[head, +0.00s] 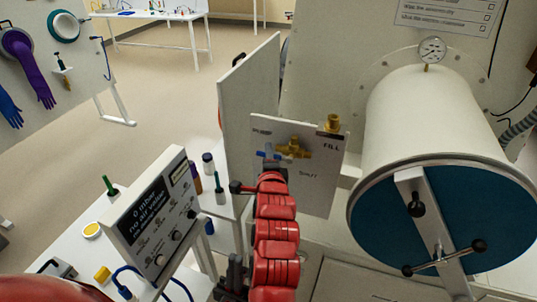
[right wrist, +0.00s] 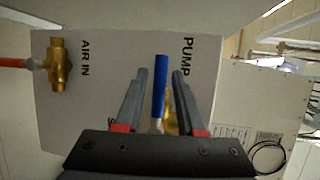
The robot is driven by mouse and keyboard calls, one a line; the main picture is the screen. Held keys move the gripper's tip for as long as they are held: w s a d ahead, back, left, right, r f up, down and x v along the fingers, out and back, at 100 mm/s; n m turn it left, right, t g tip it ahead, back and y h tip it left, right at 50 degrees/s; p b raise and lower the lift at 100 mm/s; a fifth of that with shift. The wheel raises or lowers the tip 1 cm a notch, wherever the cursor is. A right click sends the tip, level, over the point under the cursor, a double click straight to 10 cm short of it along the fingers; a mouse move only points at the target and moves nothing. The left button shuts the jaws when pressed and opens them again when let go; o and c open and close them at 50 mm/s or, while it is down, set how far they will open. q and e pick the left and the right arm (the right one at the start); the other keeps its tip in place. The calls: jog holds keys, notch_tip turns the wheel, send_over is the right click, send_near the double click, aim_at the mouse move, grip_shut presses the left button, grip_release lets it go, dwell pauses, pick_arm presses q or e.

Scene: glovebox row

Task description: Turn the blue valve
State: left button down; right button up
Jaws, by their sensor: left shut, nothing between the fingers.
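The blue valve is a blue lever handle (head: 267,154) on a brass body (head: 294,147) on a white panel marked PUMP and FILL in the head view. In the right wrist view the blue handle (right wrist: 159,86) stands upright in the picture, between the fingers of my right gripper (right wrist: 160,82), with a gap on each side. The right gripper is open. My red right arm hides most of it in the head view. My left gripper (head: 235,264) is a dark shape low in the head view, shut and empty, away from the valve.
A display box (head: 152,208) reading 0 mbar stands on the white table at left, with several small bottles nearby. A large white cylinder (head: 430,115) with a blue door is at right.

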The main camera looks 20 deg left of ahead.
jog(key=shift+w, duration=0.1)
grip_shut()
dwell(1.1)
